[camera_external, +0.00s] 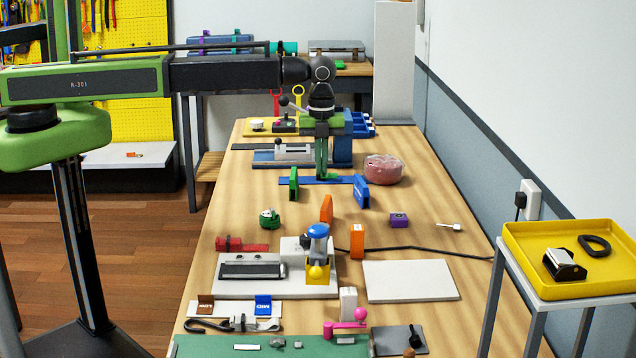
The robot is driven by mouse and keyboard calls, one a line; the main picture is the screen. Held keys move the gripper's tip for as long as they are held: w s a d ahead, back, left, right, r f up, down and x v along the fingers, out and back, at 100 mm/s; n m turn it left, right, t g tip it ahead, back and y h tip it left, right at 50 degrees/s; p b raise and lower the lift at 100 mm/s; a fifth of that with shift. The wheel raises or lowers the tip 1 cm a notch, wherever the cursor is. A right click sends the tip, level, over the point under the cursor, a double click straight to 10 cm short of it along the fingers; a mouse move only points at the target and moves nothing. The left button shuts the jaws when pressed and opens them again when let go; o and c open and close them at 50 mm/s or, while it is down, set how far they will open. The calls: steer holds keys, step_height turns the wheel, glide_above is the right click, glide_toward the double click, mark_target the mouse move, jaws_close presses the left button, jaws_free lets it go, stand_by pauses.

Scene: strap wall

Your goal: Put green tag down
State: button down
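My gripper (322,172) points straight down over the far middle of the bench. Its narrow green fingers are close together. A small bright green piece, which looks like the green tag (330,177), is at their tips. It is low, over or at a blue strip (342,181); I cannot tell whether it touches. The fingers hide part of it. A green upright block (294,184) stands left of the gripper and a blue upright block (361,192) stands to the right. A brown LOW tag (205,305) and a blue MID tag (263,305) are near the front left.
A pink round bowl (383,169) is close on the right. Orange blocks (357,240), a purple block (398,220) and a green round item (269,218) are nearer. A white plate (410,281) is bare. A yellow tray (560,280) stands right of the bench.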

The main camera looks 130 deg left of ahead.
steer(key=shift+f+b, duration=4.85)
steer(key=c, duration=1.7)
jaws_free()
steer(key=shift+r, duration=0.1)
steer(key=shift+r, duration=0.1)
step_height(320, 180, up, 12)
steer(key=p, duration=1.2)
steer(key=shift+r+p, duration=0.2)
steer(key=shift+p, duration=0.2)
steer(key=shift+f, duration=0.1)
